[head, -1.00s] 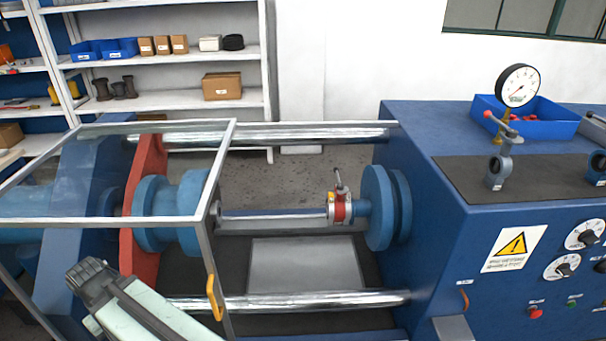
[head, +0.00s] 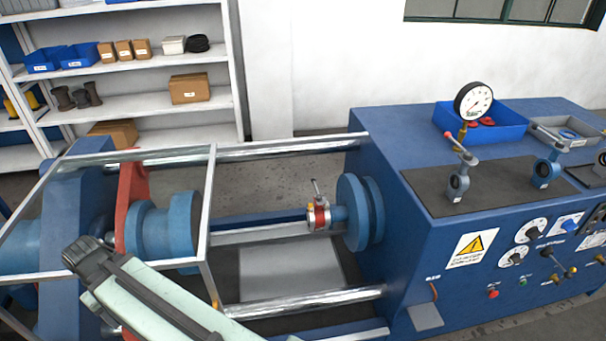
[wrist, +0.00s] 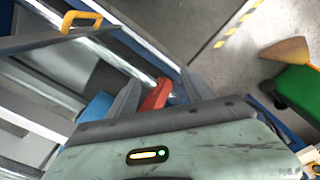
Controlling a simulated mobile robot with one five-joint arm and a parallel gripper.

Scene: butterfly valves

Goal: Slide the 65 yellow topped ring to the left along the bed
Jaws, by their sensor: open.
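A small red and silver ring (head: 319,214) with a yellowish part on its left side and a thin upright handle sits at the right end of the bed, beside the blue round flange (head: 357,213). The number 65 cannot be read. My gripper is open in the wrist view (wrist: 160,85), its dark fingers pointing away over the machine's front edge. A red piece (wrist: 156,95) shows between the fingers; I cannot tell whether they touch it. The ring is not identifiable in the wrist view. In the head view my pale green arm is at the lower left, left of the ring.
A framed clear guard (head: 208,210) covers the left of the bed; its yellow handle (wrist: 82,20) shows in the wrist view. Polished bars (head: 310,300) run along the bed. The blue console (head: 440,220) stands at right. A green object (wrist: 298,92) lies on the floor.

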